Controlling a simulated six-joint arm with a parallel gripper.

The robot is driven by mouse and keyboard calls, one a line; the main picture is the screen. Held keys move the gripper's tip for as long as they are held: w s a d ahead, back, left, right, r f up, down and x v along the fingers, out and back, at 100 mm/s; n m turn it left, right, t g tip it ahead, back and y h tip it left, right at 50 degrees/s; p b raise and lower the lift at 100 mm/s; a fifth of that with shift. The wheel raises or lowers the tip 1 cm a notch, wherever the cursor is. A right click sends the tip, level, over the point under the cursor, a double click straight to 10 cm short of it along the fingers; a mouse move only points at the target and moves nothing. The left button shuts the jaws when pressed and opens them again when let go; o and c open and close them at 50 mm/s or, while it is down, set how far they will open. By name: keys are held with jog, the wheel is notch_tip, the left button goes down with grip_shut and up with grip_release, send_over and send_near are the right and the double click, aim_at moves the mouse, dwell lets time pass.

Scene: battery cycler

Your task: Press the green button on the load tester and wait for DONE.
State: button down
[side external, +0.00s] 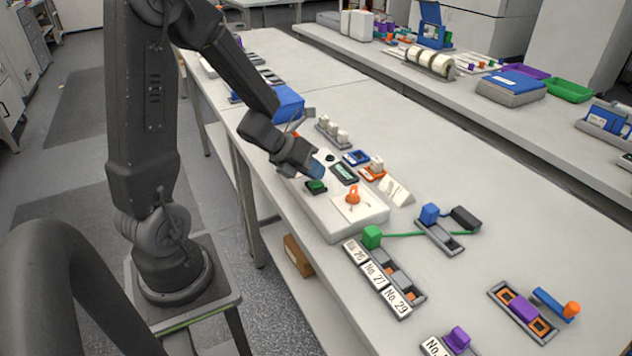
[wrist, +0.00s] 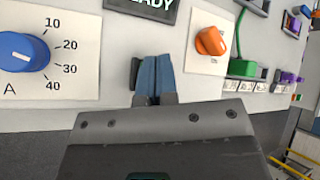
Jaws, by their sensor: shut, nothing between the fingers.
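The load tester (side external: 344,218) is a pale box on the bench with a dark display, and its face fills much of the wrist view (wrist: 118,62). The green button (side external: 316,186) sits in a dark housing near its front edge. My gripper (side external: 318,172) is shut and empty, its blue fingertips just above and beside the button in the side view. In the wrist view the fingers (wrist: 155,72) cover where the button sits, and only a dark housing edge shows. I cannot tell whether they touch it. The display (wrist: 145,6) is cut off and reads "ADY".
An orange knob (wrist: 210,41) is right of my fingers and a blue dial knob (wrist: 22,50) is left. A green block (side external: 371,237) with a green cable and a numbered rack (side external: 377,280) stand nearby.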

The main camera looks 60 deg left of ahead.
jog(key=shift+f, duration=0.35)
jog(key=shift+r, duration=0.15)
dwell(0.3)
jog(key=shift+r, duration=0.85)
jog(key=shift+r, duration=0.1)
jog(key=shift+r, duration=2.4)
